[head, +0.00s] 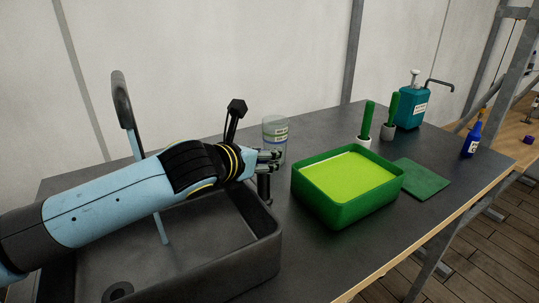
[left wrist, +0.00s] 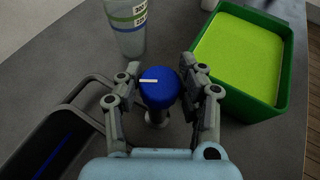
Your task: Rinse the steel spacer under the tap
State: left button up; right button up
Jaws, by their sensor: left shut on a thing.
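My left gripper (head: 268,160) reaches over the right edge of the sink (head: 262,255). In the left wrist view its fingers (left wrist: 162,92) are closed around the sides of a round blue knob (left wrist: 158,90) with a white line, which stands on a short post (head: 264,187) beside the sink. The dark curved tap (head: 122,100) rises behind my arm. A thin pale blue streak (head: 161,230), apparently water, runs from the tap into the sink, partly hidden by my arm. I cannot make out the steel spacer. My right gripper is not in view.
A clear labelled cup (head: 275,127) stands behind the gripper. A green tub (head: 345,213) with lime-green contents is close on the right. Further right are a green cloth (head: 423,180), two potted green things (head: 367,122), a teal pump container (head: 411,108) and a blue bottle (head: 471,141).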

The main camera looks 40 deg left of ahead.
pick_arm(q)
jog(key=shift+m+h, duration=0.4)
jog(key=shift+h, duration=0.1)
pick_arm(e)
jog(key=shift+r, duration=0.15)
pick_arm(q)
jog(key=shift+m, duration=0.3)
jog(key=shift+a+m+h, duration=0.1)
jog(key=shift+m+h, duration=0.2)
jog(key=shift+h, duration=0.3)
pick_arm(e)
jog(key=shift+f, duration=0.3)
pick_arm(q)
jog(key=m+h+b, duration=0.1)
jog(key=b, duration=0.1)
jog(key=m+h+b, duration=0.1)
jog(key=b, duration=0.1)
jog(key=shift+f+m+h+b, duration=0.25)
jog(key=shift+m+h+b, duration=0.05)
jog(key=shift+h, duration=0.1)
jog(key=shift+r+m+h+b, duration=0.15)
jog(key=shift+m+h+b, duration=0.45)
jog(key=shift+h+b, duration=0.3)
jog(key=shift+r, duration=0.15)
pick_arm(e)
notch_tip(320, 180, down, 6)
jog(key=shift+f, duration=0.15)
pick_arm(q)
jog(key=o, duration=1.2)
